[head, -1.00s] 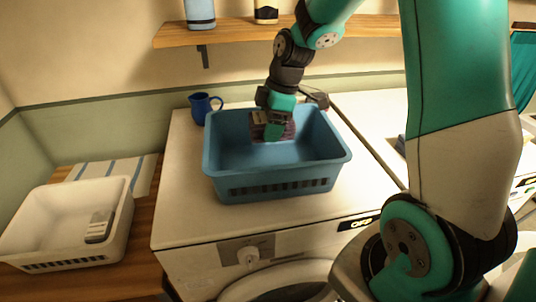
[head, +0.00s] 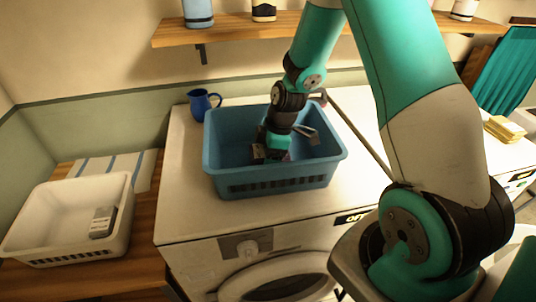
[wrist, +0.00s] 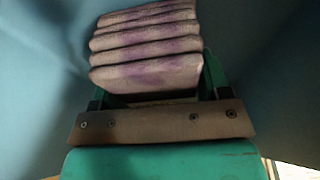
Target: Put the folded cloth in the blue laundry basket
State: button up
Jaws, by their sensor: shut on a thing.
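The blue laundry basket (head: 218,165) stands upright on top of a white washing machine. My gripper (head: 270,154) is down inside it, near its front wall. The folded cloth, greyish with purple patches and several stacked folds, shows clearly in the wrist view (wrist: 148,48). It is held between my gripper's fingers (wrist: 155,92), with blue basket walls on both sides. In the head view the cloth is mostly hidden by my gripper and the basket's front wall. I cannot tell whether it touches the basket floor.
A white basket (head: 122,225) with a grey item in it stands at the left on a wooden surface, by a striped towel (head: 142,170). A blue jug (head: 199,104) stands behind the blue basket. A wooden shelf (head: 230,32) is above. A yellow folded stack (head: 504,129) lies at the right.

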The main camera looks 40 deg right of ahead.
jog(key=o, duration=0.9)
jog(key=shift+f, duration=0.1)
jog(key=shift+o, duration=0.2)
jog(key=b+v, duration=0.3)
jog(key=v, duration=0.8)
jog(key=shift+d, duration=0.1)
jog(key=shift+r+b, duration=0.35)
jog(key=shift+r, duration=0.15)
jog(key=s+a+r+m, duration=0.1)
jog(key=s+a+r, duration=0.15)
jog(key=a, duration=0.25)
jog(key=s+a+r+m+y, duration=0.1)
jog(key=s+a, duration=0.3)
jog(key=a, duration=0.1)
jog(key=s+a+r+m, duration=0.1)
jog(key=s+a+r, duration=0.15)
jog(key=a, duration=0.25)
jog(key=s+a+r+m+g, duration=0.1)
jog(key=s+a, duration=0.4)
jog(key=s, duration=0.6)
jog(key=shift+s+a+m+y, duration=0.3)
jog(key=shift+s+a+m, duration=0.05)
jog(key=shift+m, duration=0.55)
